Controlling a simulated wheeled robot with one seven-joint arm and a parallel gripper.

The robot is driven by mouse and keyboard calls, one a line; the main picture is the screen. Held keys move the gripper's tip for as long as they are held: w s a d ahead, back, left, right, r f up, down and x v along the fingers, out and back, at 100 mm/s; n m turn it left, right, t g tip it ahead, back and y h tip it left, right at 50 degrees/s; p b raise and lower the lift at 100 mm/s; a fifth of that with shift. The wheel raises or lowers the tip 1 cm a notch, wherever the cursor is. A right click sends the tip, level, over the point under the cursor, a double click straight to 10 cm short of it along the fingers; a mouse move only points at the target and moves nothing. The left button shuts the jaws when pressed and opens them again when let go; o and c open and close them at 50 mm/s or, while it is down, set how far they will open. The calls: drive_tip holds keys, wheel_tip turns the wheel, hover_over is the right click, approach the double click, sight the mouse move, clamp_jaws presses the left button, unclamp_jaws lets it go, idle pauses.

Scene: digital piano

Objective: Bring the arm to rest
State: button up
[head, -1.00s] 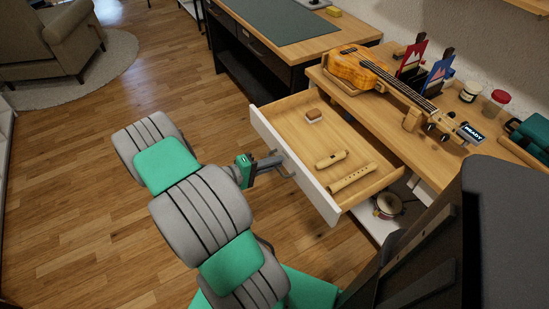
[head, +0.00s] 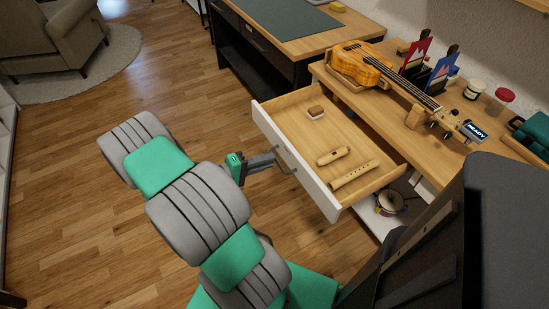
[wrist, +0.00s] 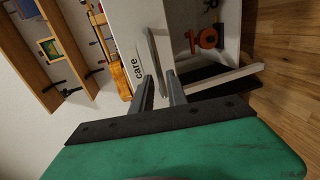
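My arm reaches out from the bottom of the head view, with its grey and green links bent toward the open drawer. My gripper (head: 266,160) is by the drawer's front, close to its bar handle (head: 287,160). In the wrist view, the two fingers (wrist: 159,76) stand apart with a gap between them, and nothing is clearly held.
In the drawer lie a small brown block (head: 316,111), a short wooden instrument (head: 333,156) and a recorder (head: 354,175). A ukulele (head: 367,69) rests on the wooden desk (head: 455,104) above. The floor (head: 75,200) at left is clear.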

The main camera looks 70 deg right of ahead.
drive_tip(key=v, duration=0.4)
drive_tip(key=shift+w+a+r, duration=0.1)
drive_tip(key=w+a+r+n+t+y+p, duration=0.2)
drive_tip(key=w+a+r+t+y+p, duration=0.65)
drive_tip(key=w+a+r, duration=0.65)
drive_tip(key=s+a+r+n+t+y+p, duration=0.1)
drive_tip(key=a+r+n+t+y+p, duration=0.1)
drive_tip(key=a+r, duration=0.5)
drive_tip(key=s+a+r+n+t+y+p, duration=0.2)
drive_tip(key=a+r, duration=0.5)
drive_tip(key=a, duration=0.5)
drive_tip(key=shift+n+p, duration=0.8)
drive_tip(key=shift+p, duration=0.45)
